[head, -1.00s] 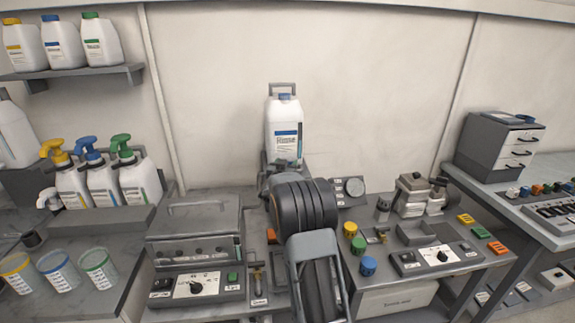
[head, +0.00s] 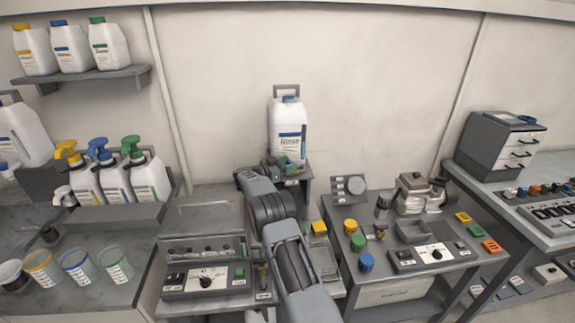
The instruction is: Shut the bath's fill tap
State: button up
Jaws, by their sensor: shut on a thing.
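The bath is the grey box (head: 195,220) at the left of the middle bench, with a dial panel (head: 205,280) in front. A white jug (head: 288,128) with a blue-banded label stands upright on a raised stand (head: 307,178) at the back. My gripper (head: 279,166) is at the foot of this jug, shut on a small part there that I take for the fill tap. My wrist and the small size hide most of the tap, and its lever's angle cannot be told.
Yellow (head: 350,226), green (head: 358,243) and blue (head: 367,262) knobs stand to the right of my arm. The wall behind is clear.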

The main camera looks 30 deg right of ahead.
jog(key=shift+r+m+g, duration=0.1)
jog(key=shift+m+g, duration=0.2)
jog(key=shift+g, duration=0.1)
jog(key=o, duration=0.9)
jog(key=shift+s+r, duration=0.1)
jog(key=a, duration=0.5)
jog(key=shift+w+a, duration=0.15)
jog(key=shift+w, duration=0.2)
jog(key=shift+a+f, duration=0.2)
jog(key=shift+a, duration=0.9)
